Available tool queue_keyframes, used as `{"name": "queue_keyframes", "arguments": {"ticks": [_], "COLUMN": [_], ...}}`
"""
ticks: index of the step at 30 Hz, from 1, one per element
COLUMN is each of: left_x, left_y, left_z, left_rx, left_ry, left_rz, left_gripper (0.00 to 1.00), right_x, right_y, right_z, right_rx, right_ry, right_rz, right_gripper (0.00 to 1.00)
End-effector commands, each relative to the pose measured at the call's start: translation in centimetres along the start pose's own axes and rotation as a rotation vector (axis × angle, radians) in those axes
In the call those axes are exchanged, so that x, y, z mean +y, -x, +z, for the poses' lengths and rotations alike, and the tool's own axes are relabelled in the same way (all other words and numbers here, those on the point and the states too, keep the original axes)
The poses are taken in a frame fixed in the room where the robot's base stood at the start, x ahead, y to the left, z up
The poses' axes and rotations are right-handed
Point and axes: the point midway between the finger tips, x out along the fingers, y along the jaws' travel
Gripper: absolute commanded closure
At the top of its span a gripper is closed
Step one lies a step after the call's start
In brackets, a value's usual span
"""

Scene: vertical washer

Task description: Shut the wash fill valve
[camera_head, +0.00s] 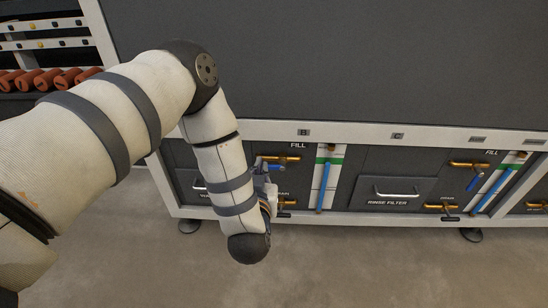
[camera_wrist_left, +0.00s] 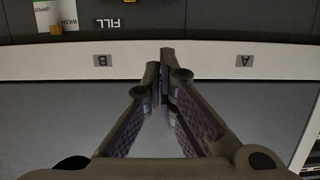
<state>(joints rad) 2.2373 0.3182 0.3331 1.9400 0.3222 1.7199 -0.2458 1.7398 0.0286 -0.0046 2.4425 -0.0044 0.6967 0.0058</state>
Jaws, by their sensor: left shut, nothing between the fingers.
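The wash fill valve (camera_head: 282,159) is a brass fitting under the left FILL label on the washer's lower front. A little blue shows just below it, but its handle is largely hidden by my left arm, so its angle is unclear. My left gripper (camera_head: 268,180) is at the valve's lower left, mostly hidden behind my wrist; I cannot tell whether it touches the valve. In the left wrist view, my left gripper (camera_wrist_left: 161,75) is shut with its fingertips together and nothing between them. The FILL label (camera_wrist_left: 115,23) appears upside down there. My right gripper is not in view.
A sight gauge with a blue column (camera_head: 327,175) stands right of the valve. A drain valve (camera_head: 286,203) sits below. The rinse filter drawer (camera_head: 396,190) and another fill valve (camera_head: 468,164) are farther right. The floor (camera_head: 340,265) in front is clear.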

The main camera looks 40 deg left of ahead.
Motion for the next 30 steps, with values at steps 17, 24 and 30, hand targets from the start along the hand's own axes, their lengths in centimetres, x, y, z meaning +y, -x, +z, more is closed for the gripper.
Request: {"name": "queue_keyframes", "arguments": {"ticks": [17,24,30], "left_x": [0.0,0.0,0.1], "left_y": [-6.4,-10.4,-10.9], "left_z": [0.4,1.9,3.9], "left_rx": [-0.002,-0.009,-0.005], "left_ry": [0.0,-0.005,-0.002], "left_rz": [-0.001,0.001,0.003], "left_gripper": [1.0,1.0,1.0], "right_x": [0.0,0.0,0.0], "right_y": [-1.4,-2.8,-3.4], "right_z": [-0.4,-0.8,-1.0], "right_rx": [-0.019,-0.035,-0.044], "right_ry": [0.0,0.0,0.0], "right_rz": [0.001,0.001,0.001], "right_gripper": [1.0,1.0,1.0]}}
